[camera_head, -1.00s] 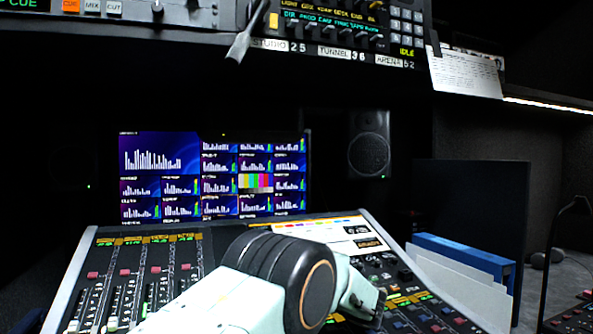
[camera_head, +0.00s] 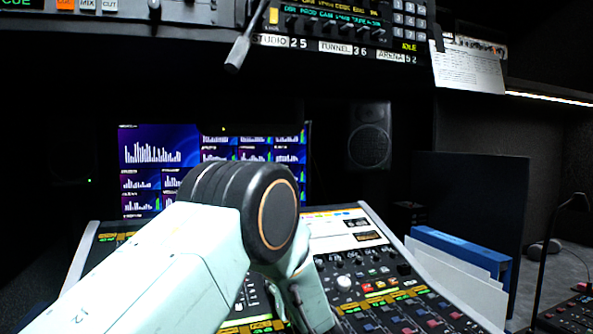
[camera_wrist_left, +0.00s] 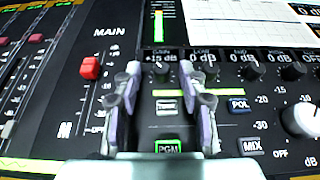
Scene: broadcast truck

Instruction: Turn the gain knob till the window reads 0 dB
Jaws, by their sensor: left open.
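The gain knob (camera_wrist_left: 163,75) is a small dark knob under the label GAIN in the left wrist view. Its window (camera_wrist_left: 160,57) just above it appears to read +15 dB, in small print. My left gripper (camera_wrist_left: 161,71) is open, with one pale finger on each side of the knob. I cannot tell whether the fingers touch it. In the head view, my left arm covers the gain knob and its window.
Other knobs (camera_wrist_left: 252,71) with 0 dB windows stand close on the right. A red MAIN fader (camera_wrist_left: 90,68) is close on the left. A white knob (camera_wrist_left: 301,119) and lit PGM button (camera_wrist_left: 168,147) are nearby.

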